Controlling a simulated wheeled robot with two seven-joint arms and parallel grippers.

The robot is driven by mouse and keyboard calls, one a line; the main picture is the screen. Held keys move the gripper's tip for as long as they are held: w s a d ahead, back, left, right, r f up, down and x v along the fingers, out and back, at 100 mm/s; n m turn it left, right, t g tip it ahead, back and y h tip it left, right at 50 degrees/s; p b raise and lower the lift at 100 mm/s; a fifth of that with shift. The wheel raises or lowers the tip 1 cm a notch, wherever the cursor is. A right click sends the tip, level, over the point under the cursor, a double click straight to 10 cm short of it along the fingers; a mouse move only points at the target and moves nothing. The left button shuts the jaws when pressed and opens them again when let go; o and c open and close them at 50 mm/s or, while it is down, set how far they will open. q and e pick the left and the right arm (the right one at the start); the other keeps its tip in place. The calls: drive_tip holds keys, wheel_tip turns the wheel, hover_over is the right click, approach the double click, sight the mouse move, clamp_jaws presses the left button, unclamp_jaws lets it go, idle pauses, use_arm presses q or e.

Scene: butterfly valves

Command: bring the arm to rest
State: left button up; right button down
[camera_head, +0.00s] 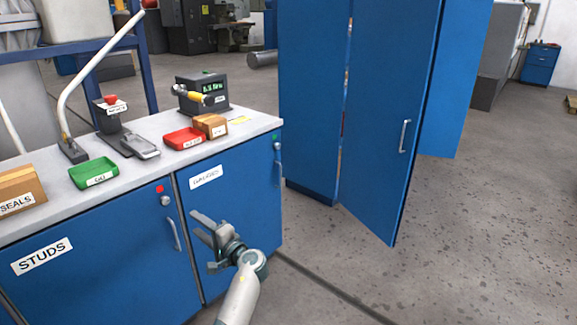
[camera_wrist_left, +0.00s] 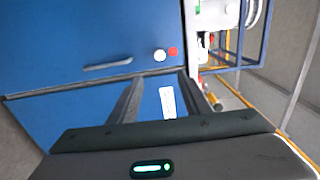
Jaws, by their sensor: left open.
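My left gripper (camera_head: 197,226) is in front of the blue workbench cabinet (camera_head: 110,265), at the height of its doors. Its fingers point left in the head view, are apart, and hold nothing. In the left wrist view, the two dark fingers (camera_wrist_left: 160,100) stand apart with a blue door and a white label (camera_wrist_left: 168,102) beyond them. I cannot tell whether the gripper touches the door. My left forearm reaches up from the bottom edge. My right gripper does not show.
The bench top (camera_head: 75,180) carries a green tray (camera_head: 94,172), a red tray (camera_head: 184,138), brown boxes (camera_head: 211,125) and a lever tool (camera_head: 75,80). A tall blue cabinet (camera_head: 310,90) has a door standing open (camera_head: 385,130). The floor (camera_head: 480,230) at right is clear.

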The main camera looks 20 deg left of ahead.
use_arm(q)
drive_tip(key=shift+f, duration=0.1)
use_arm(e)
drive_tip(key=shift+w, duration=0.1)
